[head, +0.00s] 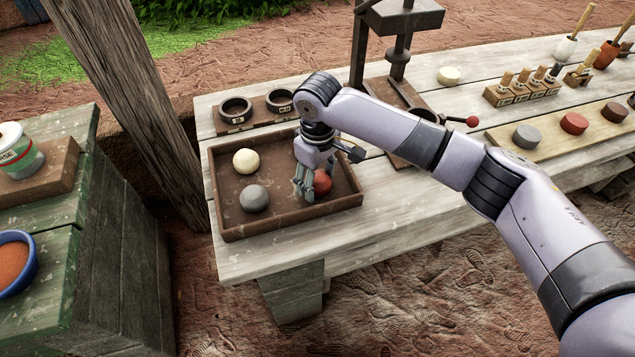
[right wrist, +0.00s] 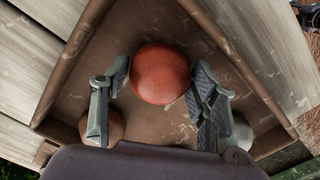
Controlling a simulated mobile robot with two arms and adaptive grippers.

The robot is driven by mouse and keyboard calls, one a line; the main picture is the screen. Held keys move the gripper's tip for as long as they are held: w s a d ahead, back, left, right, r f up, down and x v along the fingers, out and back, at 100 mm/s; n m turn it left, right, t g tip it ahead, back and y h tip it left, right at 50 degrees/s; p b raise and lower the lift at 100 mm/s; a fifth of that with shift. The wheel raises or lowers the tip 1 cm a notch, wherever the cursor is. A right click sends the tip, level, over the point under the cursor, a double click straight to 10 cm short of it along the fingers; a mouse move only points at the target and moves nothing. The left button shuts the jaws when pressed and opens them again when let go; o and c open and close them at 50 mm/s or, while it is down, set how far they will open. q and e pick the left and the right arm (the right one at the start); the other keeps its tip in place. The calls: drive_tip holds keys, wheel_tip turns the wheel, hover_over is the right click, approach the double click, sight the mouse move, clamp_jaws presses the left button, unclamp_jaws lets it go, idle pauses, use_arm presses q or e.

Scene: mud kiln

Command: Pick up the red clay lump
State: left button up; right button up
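The red clay lump (head: 321,182) is a round ball in the right part of the brown tray (head: 290,224). My right gripper (head: 304,190) is down in the tray, just left of the red lump and partly in front of it. In the right wrist view the red lump (right wrist: 161,74) sits beyond and between the two spread fingers (right wrist: 158,105). The gripper is open and holds nothing. A grey lump (head: 254,198) and a cream lump (head: 246,161) lie in the left part of the tray. My left gripper is not in view.
Behind the tray are two round moulds (head: 235,110) and a dark press (head: 398,45) with a red-knobbed lever. A board with clay discs (head: 573,123) and a stamp rack (head: 521,89) stand to the right. A wooden post (head: 135,100) rises left of the table.

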drive_tip(key=c, duration=0.8)
drive_tip(key=shift+r, duration=0.1)
